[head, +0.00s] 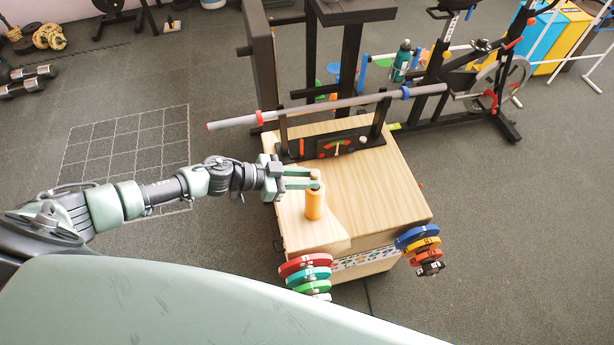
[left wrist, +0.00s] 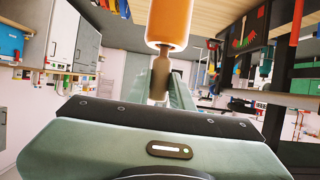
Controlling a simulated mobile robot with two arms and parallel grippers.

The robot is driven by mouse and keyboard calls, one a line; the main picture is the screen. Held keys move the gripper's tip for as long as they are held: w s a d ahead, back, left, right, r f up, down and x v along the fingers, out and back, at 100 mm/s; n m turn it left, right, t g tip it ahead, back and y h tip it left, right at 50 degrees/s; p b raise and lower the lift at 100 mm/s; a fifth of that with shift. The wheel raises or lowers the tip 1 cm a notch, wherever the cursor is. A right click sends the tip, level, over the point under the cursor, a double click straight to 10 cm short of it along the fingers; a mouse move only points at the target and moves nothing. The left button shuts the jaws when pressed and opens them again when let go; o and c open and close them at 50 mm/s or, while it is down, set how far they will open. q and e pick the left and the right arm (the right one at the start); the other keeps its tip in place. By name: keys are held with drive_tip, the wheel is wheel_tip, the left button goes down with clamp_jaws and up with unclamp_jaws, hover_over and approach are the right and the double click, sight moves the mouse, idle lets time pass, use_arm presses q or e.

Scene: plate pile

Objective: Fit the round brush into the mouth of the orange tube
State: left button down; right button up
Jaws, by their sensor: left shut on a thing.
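The orange tube (head: 314,205) stands upright on the wooden box top in the head view. It also shows at the top edge of the left wrist view (left wrist: 168,22), with its pale-rimmed mouth end facing the brush. My left gripper (head: 315,179) is directly over the tube and shut on the round brush (head: 315,174), a small brown piece between the fingers. In the left wrist view the brush (left wrist: 160,78) is brown, in line with the tube and close to its mouth. I cannot tell whether its end is inside. My right gripper is not in view.
The wooden box top (head: 385,190) is largely clear right of the tube. A long grey bar (head: 330,107) crosses above its back edge, over a dark panel with a dial (head: 338,147). Coloured weight discs (head: 306,266) hang at the front left corner, others (head: 418,240) at the right.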

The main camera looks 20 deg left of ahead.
use_arm(q)
drive_tip(key=shift+f, duration=0.45)
drive_tip(key=c, duration=1.2)
unclamp_jaws()
drive_tip(key=shift+o, duration=0.2)
drive_tip(key=b+v, duration=0.1)
drive_tip(key=v, duration=0.6)
drive_tip(key=shift+s+a+r+b, duration=0.2)
drive_tip(key=shift+a+r+b, duration=0.05)
drive_tip(key=shift+b, duration=0.05)
